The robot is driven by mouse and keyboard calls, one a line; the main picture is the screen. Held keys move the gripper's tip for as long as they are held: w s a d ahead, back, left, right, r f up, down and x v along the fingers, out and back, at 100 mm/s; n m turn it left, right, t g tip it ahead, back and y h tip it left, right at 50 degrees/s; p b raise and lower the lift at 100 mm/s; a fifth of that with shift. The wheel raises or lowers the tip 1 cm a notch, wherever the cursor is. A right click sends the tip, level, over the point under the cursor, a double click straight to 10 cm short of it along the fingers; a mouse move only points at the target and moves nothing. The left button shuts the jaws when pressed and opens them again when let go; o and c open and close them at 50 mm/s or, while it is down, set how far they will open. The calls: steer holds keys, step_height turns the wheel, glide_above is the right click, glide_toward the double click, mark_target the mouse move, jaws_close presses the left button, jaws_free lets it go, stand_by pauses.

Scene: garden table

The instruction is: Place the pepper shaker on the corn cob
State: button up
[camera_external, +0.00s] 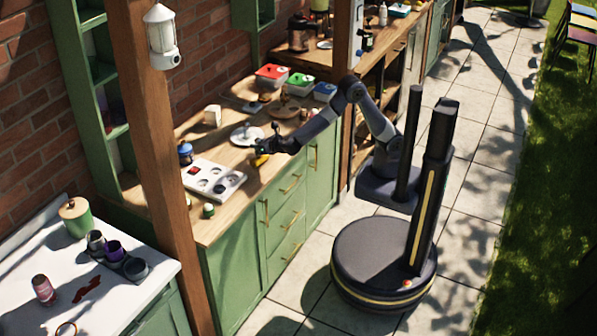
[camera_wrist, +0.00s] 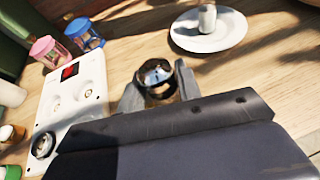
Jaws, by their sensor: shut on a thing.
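My gripper (camera_external: 266,147) is low over the wooden counter, near its front edge. In the wrist view its two fingers (camera_wrist: 159,92) are closed on either side of a small shaker with a shiny round metal top, which looks like the pepper shaker (camera_wrist: 157,74). Its lower part is hidden by my gripper. A small yellow thing (camera_external: 260,160), which may be the corn cob, shows just below my gripper in the external view. I cannot tell whether it touches the shaker. No yellow shows in the wrist view, where my gripper covers the near counter.
A white plate (camera_wrist: 184,38) with a white cylindrical item (camera_wrist: 207,18) lies behind my gripper. A white panel with a red square (camera_wrist: 84,88) lies to the left. Blue-lidded (camera_wrist: 79,29) and pink-lidded (camera_wrist: 43,46) jars stand beyond it. Lidded boxes (camera_external: 272,74) stand farther along the counter.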

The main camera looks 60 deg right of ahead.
steer(key=shift+f, duration=0.35)
steer(key=o, duration=1)
steer(key=shift+r, duration=0.15)
steer(key=shift+r, duration=0.2)
steer(key=b+v, duration=0.1)
steer(key=v, duration=1.1)
steer(key=shift+f+b, duration=0.15)
steer(key=shift+b, duration=0.15)
